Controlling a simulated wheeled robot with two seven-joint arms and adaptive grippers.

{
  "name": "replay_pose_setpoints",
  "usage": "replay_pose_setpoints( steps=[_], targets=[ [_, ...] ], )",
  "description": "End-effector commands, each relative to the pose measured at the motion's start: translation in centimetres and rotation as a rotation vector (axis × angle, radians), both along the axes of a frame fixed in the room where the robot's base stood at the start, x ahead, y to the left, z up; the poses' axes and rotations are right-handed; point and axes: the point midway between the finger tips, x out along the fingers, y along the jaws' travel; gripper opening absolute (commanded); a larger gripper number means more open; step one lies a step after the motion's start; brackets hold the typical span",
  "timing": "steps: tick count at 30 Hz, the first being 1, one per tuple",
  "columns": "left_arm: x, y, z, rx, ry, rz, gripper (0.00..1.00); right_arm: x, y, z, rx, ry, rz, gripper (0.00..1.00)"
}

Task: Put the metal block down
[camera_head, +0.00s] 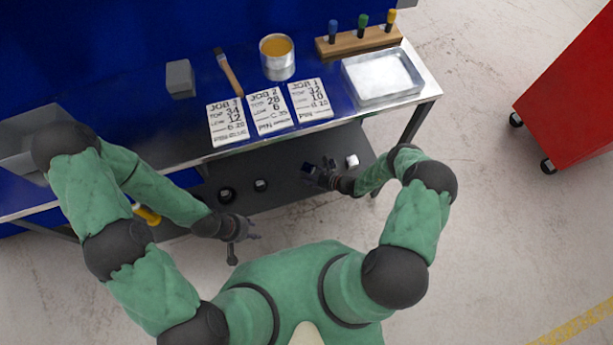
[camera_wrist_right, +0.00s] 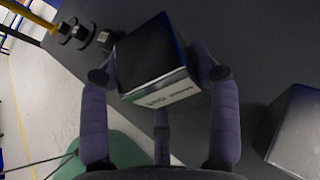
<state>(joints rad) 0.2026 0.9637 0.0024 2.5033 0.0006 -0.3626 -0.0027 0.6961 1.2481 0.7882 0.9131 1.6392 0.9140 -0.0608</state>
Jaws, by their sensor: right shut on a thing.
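The metal block (camera_wrist_right: 155,58) is between the fingers of my right gripper (camera_wrist_right: 162,82) in the right wrist view. Its top face is dark, and a pale label with print shows on the near side. In the head view my right gripper (camera_head: 318,174) is over the dark lower shelf (camera_head: 300,200), with the block small and dark in it. Whether the block touches the shelf cannot be told. My left gripper (camera_head: 243,233) hangs empty-looking in front of the shelf, too small to read its fingers.
A silvery block (camera_head: 352,161) sits on the shelf to the right of my right gripper. Round dark pieces (camera_head: 226,195) lie to its left. The bench above holds job cards (camera_head: 268,110), a tin (camera_head: 277,62), a brush (camera_head: 229,75), a grey block (camera_head: 180,79) and a metal tray (camera_head: 382,76).

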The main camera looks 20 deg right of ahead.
Motion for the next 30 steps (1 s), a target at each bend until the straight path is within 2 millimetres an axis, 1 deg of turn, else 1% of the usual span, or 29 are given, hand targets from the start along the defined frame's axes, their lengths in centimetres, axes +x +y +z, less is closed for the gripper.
replay_pose_setpoints(
  steps=[1, 2, 9, 14, 15, 16, 17, 26, 30],
  targets=[
    [-0.01, 0.0, -0.53, 0.0, 0.0, 0.0, 0.4, 0.0, 0.05, -0.75, 0.001, -0.002, 0.001, 0.03],
    [-0.01, 0.0, -0.56, 0.0, 0.0, 0.0, 0.4, 0.0, 0.06, -0.86, 0.002, -0.001, 0.001, 0.03],
    [0.0, -0.01, -0.37, 0.0, 0.0, 0.0, 0.4, 0.06, 0.01, -0.69, 0.001, -0.002, 0.001, 0.03],
    [0.0, -0.01, -0.37, 0.0, 0.0, 0.0, 0.4, 0.07, 0.01, -1.02, 0.001, -0.002, 0.001, 0.03],
    [0.0, 0.0, -0.37, 0.0, 0.0, 0.0, 0.4, 0.02, 0.02, -1.03, 0.0, 0.0, 0.001, 0.73],
    [0.0, 0.0, -0.37, 0.0, 0.0, 0.0, 0.4, 0.02, 0.02, -1.03, 0.0, 0.0, 0.001, 0.82],
    [0.0, 0.0, -0.37, 0.0, 0.0, 0.0, 0.4, 0.02, 0.02, -1.03, 0.0, 0.0, 0.001, 0.86],
    [0.0, 0.0, -0.39, 0.0, 0.0, 0.0, 0.4, 0.0, 0.04, -1.03, 0.0, 0.0, 0.001, 0.86],
    [0.0, 0.0, -0.39, 0.0, 0.0, 0.0, 0.4, 0.0, 0.04, -0.71, 0.001, 0.001, 0.002, 0.86]
  ],
)
